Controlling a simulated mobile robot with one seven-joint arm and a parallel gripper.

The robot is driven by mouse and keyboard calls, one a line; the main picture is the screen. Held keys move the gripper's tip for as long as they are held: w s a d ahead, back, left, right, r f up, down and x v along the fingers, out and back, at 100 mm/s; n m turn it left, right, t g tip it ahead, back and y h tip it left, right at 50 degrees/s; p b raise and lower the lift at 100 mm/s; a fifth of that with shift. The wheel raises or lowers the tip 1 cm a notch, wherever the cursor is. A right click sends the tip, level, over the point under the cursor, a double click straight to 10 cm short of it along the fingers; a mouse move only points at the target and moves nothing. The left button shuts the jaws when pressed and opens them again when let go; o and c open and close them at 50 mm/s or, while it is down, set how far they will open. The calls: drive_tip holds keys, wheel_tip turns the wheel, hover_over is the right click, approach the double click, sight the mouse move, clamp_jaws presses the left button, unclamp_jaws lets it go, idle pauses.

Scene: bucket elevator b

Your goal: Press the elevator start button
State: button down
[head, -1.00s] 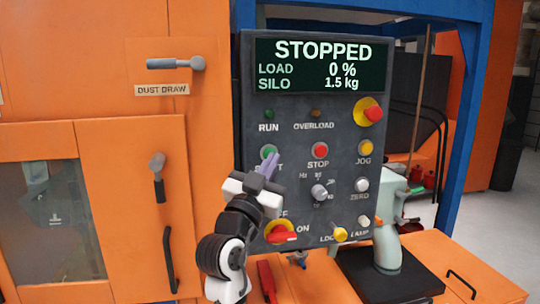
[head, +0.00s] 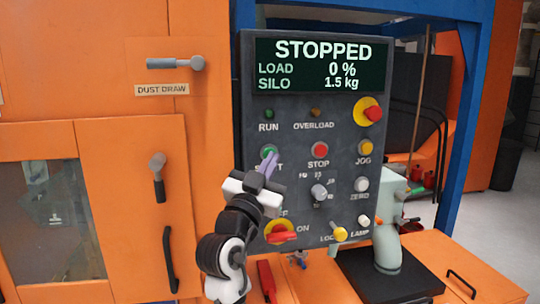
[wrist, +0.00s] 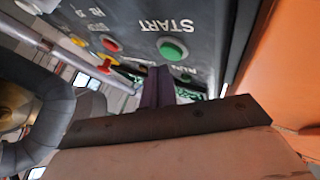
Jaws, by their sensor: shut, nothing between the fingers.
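The green start button (head: 268,151) is on the upper left of the grey control panel, above a label that my gripper partly covers. It shows whole in the wrist view (wrist: 172,48), beside the word START. My gripper (head: 270,160) is shut and empty, with its purple fingers pointing up at the panel. In the head view the fingertips overlap the button's lower edge. In the wrist view the fingertips (wrist: 158,72) lie just beside the button. I cannot tell whether they touch the panel. The display (head: 322,65) reads STOPPED, load 0 %, silo 1.5 kg.
The red stop button (head: 320,149) is right of the start button, with the yellow jog button (head: 363,147) beyond. A red-and-yellow emergency button (head: 373,113) is above. A selector knob (head: 319,192) and a red rotary switch (head: 282,237) are below. An orange cabinet stands left.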

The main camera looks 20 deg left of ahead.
drive_tip(key=shift+w+a, duration=0.2)
drive_tip(key=shift+w, duration=0.1)
drive_tip(key=shift+w+a+b, duration=0.2)
drive_tip(key=shift+w+b, duration=0.1)
drive_tip(key=shift+w, duration=0.05)
idle(0.7)
drive_tip(key=shift+s, duration=0.1)
drive_tip(key=shift+s+d, duration=0.45)
drive_tip(key=shift+s, duration=0.1)
drive_tip(key=shift+s+d, duration=0.7)
drive_tip(key=shift+s, duration=0.35)
drive_tip(key=shift+s+d, duration=0.7)
drive_tip(key=shift+s, duration=0.35)
